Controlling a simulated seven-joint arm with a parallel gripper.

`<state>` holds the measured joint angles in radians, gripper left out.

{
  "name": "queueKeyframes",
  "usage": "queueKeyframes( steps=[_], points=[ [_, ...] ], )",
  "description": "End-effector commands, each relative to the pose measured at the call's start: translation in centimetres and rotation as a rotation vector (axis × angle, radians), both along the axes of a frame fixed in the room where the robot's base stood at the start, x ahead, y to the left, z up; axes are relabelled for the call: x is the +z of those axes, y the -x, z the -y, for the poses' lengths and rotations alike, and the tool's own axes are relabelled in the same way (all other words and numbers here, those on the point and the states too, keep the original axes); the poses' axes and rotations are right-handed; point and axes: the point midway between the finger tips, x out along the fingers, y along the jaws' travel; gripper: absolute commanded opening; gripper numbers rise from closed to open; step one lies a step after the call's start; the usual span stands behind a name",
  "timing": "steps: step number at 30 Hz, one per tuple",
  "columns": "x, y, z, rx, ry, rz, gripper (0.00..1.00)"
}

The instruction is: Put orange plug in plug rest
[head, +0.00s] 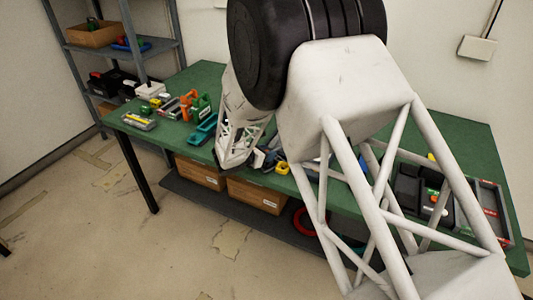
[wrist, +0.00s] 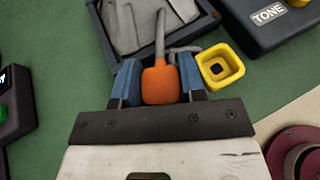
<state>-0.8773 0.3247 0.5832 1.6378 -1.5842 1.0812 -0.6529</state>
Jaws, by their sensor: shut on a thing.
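The orange plug (wrist: 160,84) is between the two blue fingers of my gripper (wrist: 160,76) in the wrist view. The fingers are shut on its sides, and a grey cable runs from it toward the top of the picture. A yellow square holder (wrist: 220,66) with a square opening, which looks like the plug rest, sits just right of the right finger. The opening looks empty. In the head view my gripper (head: 262,158) is low over the table's front edge, and a yellow piece (head: 282,167) shows beside it; the plug is hidden there.
A dark tray (wrist: 100,38) with grey contents lies beyond the plug. A dark box marked TONE (wrist: 275,20) is at upper right. The green table (head: 180,137) holds several tools at left. A red round thing (wrist: 295,152) is below the table edge.

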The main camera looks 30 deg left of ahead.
Motion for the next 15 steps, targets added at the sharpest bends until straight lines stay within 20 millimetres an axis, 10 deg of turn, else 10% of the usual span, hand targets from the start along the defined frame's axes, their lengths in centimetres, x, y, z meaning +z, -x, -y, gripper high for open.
queueKeyframes(
  steps=[10,11,15],
  points=[
    [-0.63,0.0,0.01,0.0,0.001,0.0,0.14],
    [-0.58,0.01,0.01,0.0,0.001,0.0,0.42],
    [-0.56,0.0,0.0,0.0,0.001,0.0,0.63]
  ],
)
